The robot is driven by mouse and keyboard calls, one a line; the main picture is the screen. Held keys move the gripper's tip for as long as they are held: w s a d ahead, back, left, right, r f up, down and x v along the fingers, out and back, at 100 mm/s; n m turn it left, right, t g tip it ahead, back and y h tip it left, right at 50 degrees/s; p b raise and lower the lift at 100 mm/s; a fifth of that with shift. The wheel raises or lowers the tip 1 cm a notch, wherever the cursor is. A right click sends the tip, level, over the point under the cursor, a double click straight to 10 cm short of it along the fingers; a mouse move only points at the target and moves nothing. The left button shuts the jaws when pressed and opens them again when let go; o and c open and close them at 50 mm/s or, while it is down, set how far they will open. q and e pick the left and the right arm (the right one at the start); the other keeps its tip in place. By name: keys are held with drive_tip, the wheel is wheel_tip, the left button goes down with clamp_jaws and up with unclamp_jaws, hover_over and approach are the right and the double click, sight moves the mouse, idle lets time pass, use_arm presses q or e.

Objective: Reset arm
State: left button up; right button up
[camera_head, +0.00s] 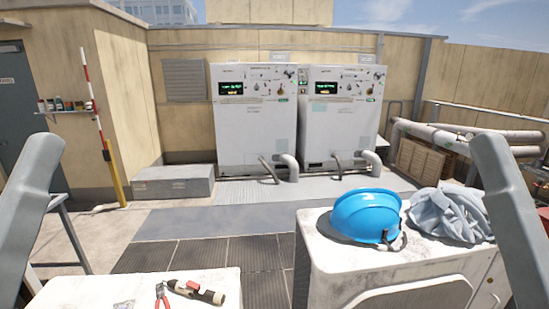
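A grey link of my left arm (32,205) stands at the left edge of the view. A grey link of my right arm (508,210) stands at the right edge. Both slant inward toward their upper ends. Neither gripper shows; both lie outside the picture, so their fingers and anything in them are hidden.
A blue hard hat (366,214) and crumpled grey cloth (450,212) lie on a white unit (340,268). Red-handled pliers (161,296) and a dark and cream tool (196,291) lie on a white surface (80,291). Two condensers (254,135) stand behind; the floor between is clear.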

wheel_tip(320, 180, up, 32)
drive_tip(key=p, duration=2.8)
drive_tip(key=shift+p, duration=0.4)
